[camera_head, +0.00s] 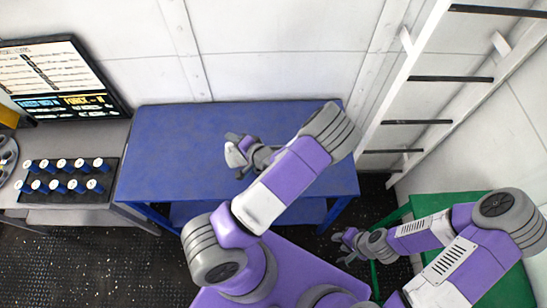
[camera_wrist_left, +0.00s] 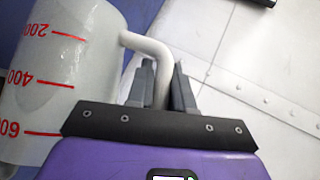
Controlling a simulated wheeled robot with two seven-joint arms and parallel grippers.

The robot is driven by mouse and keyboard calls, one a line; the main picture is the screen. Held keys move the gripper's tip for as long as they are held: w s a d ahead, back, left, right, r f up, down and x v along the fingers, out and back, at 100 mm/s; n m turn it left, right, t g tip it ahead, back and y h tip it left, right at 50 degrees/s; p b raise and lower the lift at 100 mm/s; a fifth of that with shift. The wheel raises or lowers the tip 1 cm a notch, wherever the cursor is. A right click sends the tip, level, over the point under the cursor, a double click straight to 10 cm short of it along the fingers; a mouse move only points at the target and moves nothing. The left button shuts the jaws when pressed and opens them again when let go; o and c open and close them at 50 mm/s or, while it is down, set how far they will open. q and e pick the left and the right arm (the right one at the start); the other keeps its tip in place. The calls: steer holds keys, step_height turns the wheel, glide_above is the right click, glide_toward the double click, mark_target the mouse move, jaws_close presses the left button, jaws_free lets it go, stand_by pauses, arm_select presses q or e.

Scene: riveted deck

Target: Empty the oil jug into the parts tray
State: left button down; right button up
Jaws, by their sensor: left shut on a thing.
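The oil jug (camera_wrist_left: 60,75) is a pale, translucent vessel with red marks 200, 400 and 600. It fills the left of the left wrist view, with its numbers upside down in that picture. My left gripper (camera_wrist_left: 164,85) is shut on its white handle (camera_wrist_left: 150,48). In the head view the left gripper (camera_head: 236,142) is over the blue table, with the pale jug (camera_head: 237,158) small beside it. I cannot tell the jug's tilt or contents. I cannot make out a parts tray for certain. My right gripper (camera_head: 345,238) is at the lower right, away from the table; its jaws are unclear.
The blue table (camera_head: 180,135) is largely bare. A grey bench (camera_head: 105,140) at left bears a monitor (camera_head: 62,80) and a black rack (camera_head: 65,182) of several blue-and-white items. A white ladder (camera_head: 410,75) and a green stand (camera_head: 430,205) are at right.

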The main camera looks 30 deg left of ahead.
arm_select(q)
steer(key=shift+d, duration=0.1)
steer(key=shift+w+d+r, duration=0.15)
steer(key=shift+w+d, duration=0.05)
steer(key=shift+w, duration=0.05)
steer(key=shift+y+p, duration=0.3)
steer(key=shift+p, duration=0.05)
steer(key=shift+d+r, duration=0.1)
steer(key=shift+d, duration=0.05)
steer(key=shift+w+d, duration=0.25)
steer(key=shift+d+r+p, duration=0.1)
steer(key=shift+r+p, duration=0.05)
steer(key=shift+p, duration=0.2)
steer(key=shift+w+d+m, duration=0.15)
steer(key=shift+w+m, duration=0.05)
steer(key=shift+m, duration=0.1)
steer(key=shift+r, duration=0.1)
steer(key=shift+d+y, duration=0.1)
steer(key=shift+y, duration=0.2)
